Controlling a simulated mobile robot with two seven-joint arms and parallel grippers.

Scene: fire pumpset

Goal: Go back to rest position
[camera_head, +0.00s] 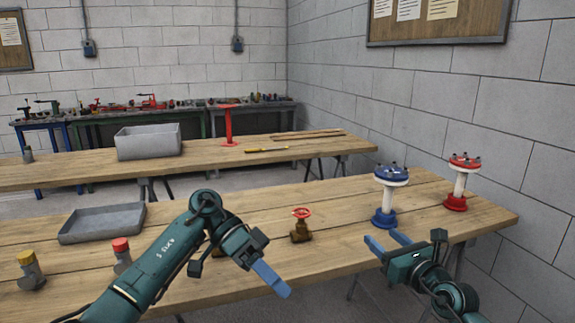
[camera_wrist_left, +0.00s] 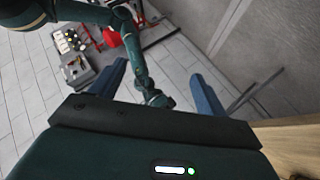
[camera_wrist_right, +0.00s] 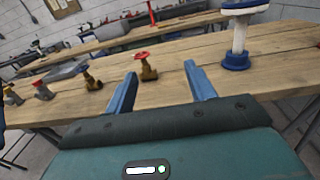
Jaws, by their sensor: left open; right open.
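My left gripper (camera_head: 268,272) hangs over the near wooden table's front part in the head view, empty. In the left wrist view its two blue fingers (camera_wrist_left: 155,85) stand apart, pointing over the floor and my own body. My right gripper (camera_head: 387,242) is by the table's front edge in the head view, open and empty. In the right wrist view its fingers (camera_wrist_right: 157,85) are apart, with a brass valve with a red handwheel (camera_wrist_right: 144,66) beyond them on the table. That valve (camera_head: 301,225) stands upright between the two grippers in the head view, touched by neither.
The near table (camera_head: 340,200) holds a grey tray (camera_head: 102,223), a blue flanged pump post (camera_head: 386,200), a red one (camera_head: 459,185), and yellow-capped (camera_head: 29,268) and red-capped (camera_head: 122,255) fittings. A far table (camera_head: 200,158) carries a grey bin (camera_head: 148,142). A block wall (camera_head: 520,120) stands at right.

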